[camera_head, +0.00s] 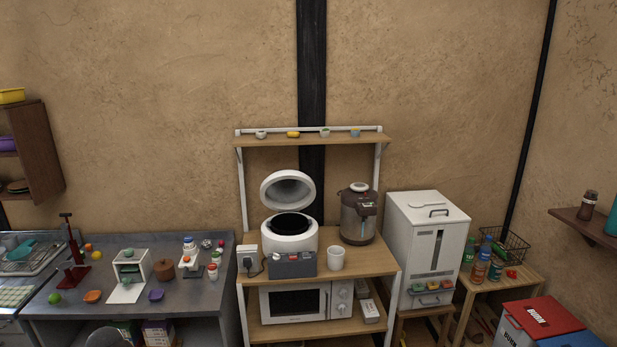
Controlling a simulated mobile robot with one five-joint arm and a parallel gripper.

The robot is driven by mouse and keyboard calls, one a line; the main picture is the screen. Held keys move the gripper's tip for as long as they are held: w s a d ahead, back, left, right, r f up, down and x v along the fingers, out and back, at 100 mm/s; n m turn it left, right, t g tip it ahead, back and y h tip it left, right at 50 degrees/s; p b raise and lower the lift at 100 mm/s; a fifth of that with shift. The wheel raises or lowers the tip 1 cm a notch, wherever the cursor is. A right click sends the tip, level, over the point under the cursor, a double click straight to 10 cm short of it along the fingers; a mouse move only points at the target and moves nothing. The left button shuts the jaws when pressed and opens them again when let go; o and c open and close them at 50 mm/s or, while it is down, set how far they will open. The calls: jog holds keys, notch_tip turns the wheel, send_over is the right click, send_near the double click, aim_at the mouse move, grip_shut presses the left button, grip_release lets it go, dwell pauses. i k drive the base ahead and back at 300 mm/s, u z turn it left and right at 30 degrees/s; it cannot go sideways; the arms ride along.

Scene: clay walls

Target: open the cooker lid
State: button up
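The cooker (290,243) is a white, round rice cooker with a grey front panel. It stands on the upper board of the wooden rack in the middle of the view. Its lid (288,189) is raised and tilted back, with the grey inner side facing me. The dark pot opening shows below the lid. My gripper is not in view.
A water boiler (358,214) and a white cup (336,259) stand right of the cooker. A microwave (295,303) sits on the board below. A shelf (310,140) with small items is above. A cluttered grey counter (190,295) is left; a white dispenser (428,245) is right.

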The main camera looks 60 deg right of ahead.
aim_at(284, 190)
jog(key=z, duration=0.65)
jog(key=i, duration=1.95)
jog(key=u, duration=0.7)
